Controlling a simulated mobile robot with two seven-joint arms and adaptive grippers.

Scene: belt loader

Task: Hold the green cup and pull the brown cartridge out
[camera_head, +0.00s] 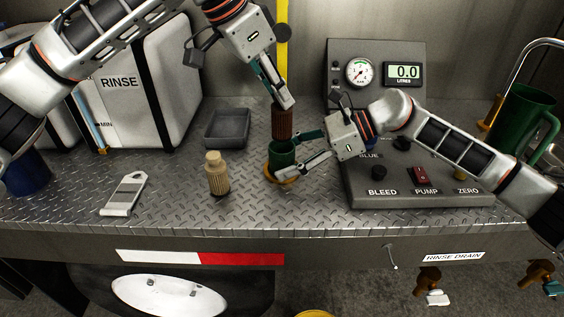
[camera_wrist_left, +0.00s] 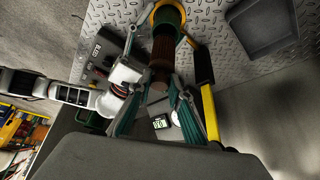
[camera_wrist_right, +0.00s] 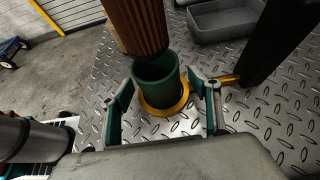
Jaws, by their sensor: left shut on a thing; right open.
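The brown ribbed cartridge (camera_head: 282,123) is upright between the fingers of my left gripper (camera_head: 283,104), which is shut on it. The cartridge also shows in the left wrist view (camera_wrist_left: 162,48). In the right wrist view the cartridge (camera_wrist_right: 138,22) has its lower end just above the rim of the green cup (camera_wrist_right: 156,84), and the cup's inside shows partly. The cup (camera_head: 283,154) stands upright in a yellow ring (camera_head: 270,174) on the deck. My right gripper (camera_wrist_right: 165,100) is open, with one finger on each side of the cup; the fingers look apart from its wall.
A control box (camera_head: 430,196) is to the right, under my right arm. A yellow post (camera_head: 283,60) rises behind the cartridge. The deck's front left holds a pale tag (camera_head: 124,194).

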